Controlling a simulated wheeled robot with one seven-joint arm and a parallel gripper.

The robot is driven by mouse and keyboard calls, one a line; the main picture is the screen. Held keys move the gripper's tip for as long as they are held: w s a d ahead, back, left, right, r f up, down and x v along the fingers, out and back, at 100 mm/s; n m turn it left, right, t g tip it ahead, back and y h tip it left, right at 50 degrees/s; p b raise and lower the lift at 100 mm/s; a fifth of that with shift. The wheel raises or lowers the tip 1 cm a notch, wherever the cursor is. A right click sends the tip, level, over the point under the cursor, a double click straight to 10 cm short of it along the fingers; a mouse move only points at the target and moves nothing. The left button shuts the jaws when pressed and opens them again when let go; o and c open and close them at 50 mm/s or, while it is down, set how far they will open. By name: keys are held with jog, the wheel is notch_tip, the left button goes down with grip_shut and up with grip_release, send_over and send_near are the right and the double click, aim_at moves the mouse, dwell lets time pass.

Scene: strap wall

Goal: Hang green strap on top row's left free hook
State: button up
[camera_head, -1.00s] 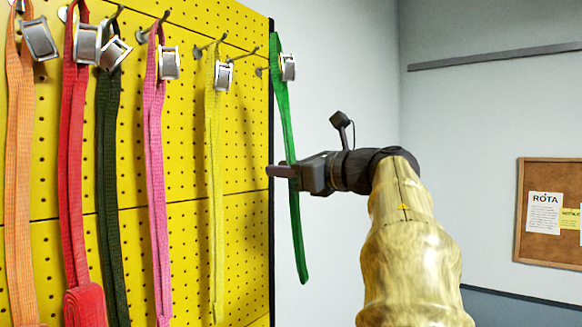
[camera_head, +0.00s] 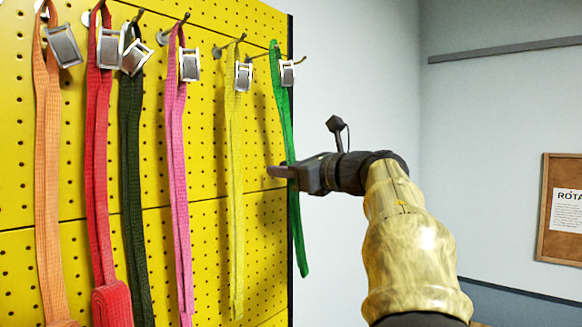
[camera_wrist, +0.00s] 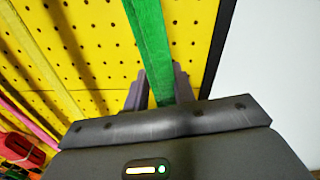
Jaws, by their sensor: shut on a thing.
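The green strap (camera_head: 283,115) is at the right end of the yellow board, its metal buckle (camera_head: 287,73) near the top. My gripper (camera_head: 278,171) is shut on the green strap partway down, and the tail hangs below. In the wrist view the green strap (camera_wrist: 154,45) runs between the fingers of my gripper (camera_wrist: 158,82). A hook (camera_head: 246,58) stands right of the yellow strap, close to the green strap's top. I cannot tell whether the green loop is around a hook.
Orange (camera_head: 47,170), red (camera_head: 98,170), dark green (camera_head: 133,180), pink (camera_head: 176,150) and yellow (camera_head: 234,150) straps hang along the top row of the pegboard (camera_head: 70,190). The board ends at a dark edge (camera_head: 290,30). Open space and a corkboard (camera_head: 547,205) lie right.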

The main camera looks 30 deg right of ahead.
jog(key=shift+w+a+f+b, duration=0.2)
jog(key=shift+w+f+b, duration=0.2)
jog(key=shift+w, duration=0.1)
jog(key=shift+w+a+f+b, duration=0.2)
jog(key=shift+w+f+b, duration=0.15)
jog(key=shift+w, duration=0.1)
jog(key=o, duration=1.1)
jog(key=shift+c, duration=0.2)
jog(key=b+v, duration=0.6)
jog(key=v, duration=1.1)
jog(key=shift+s, duration=0.2)
jog(key=shift+w, duration=0.1)
